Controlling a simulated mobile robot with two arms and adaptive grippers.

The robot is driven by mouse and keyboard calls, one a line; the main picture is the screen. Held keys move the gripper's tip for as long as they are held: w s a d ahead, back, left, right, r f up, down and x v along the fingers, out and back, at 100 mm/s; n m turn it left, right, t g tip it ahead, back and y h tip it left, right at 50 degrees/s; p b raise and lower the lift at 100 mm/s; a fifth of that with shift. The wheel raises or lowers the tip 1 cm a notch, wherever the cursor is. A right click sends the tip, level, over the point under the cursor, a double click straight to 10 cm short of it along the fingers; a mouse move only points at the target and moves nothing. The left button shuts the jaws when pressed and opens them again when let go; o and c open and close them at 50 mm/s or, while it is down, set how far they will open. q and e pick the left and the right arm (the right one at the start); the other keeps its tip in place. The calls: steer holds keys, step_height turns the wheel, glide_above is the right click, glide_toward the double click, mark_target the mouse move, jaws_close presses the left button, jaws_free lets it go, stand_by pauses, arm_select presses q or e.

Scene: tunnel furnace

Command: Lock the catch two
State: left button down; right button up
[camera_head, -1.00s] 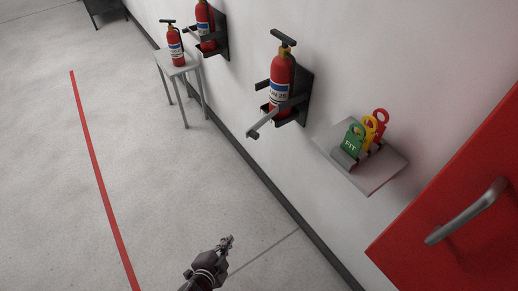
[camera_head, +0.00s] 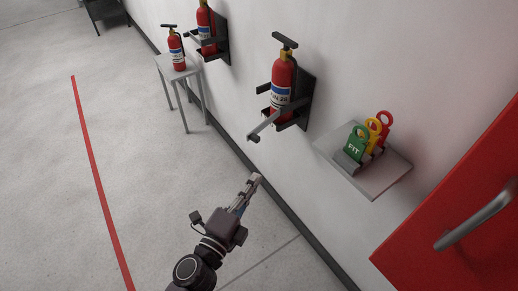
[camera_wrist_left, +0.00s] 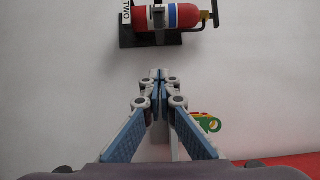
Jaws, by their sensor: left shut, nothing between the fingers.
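The nearest red fire extinguisher (camera_head: 283,82) stands upright in a dark wall bracket (camera_head: 304,98). A grey catch bar (camera_head: 264,125) sticks out from this bracket, away from the wall, so it looks open. In the left wrist view the same extinguisher (camera_wrist_left: 187,17) shows at the top, beside a label reading TWO (camera_wrist_left: 126,12). My left gripper (camera_head: 256,179) is shut and empty, below and apart from the catch bar. In the left wrist view its fingertips (camera_wrist_left: 159,74) meet below the bracket. My right gripper is out of view.
A small wall shelf (camera_head: 378,186) to the right holds green, yellow and red tags (camera_head: 355,143). A red door with a handle (camera_head: 478,212) is at far right. Another bracketed extinguisher (camera_head: 205,20) and a stool (camera_head: 180,70) bearing one stand farther off. Open floor lies left.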

arm_select(q)
steer(key=w+d+p, duration=0.1)
steer(key=w+p, duration=0.1)
steer(key=w, duration=0.9)
steer(key=shift+w, duration=0.3)
steer(key=shift+a, duration=0.1)
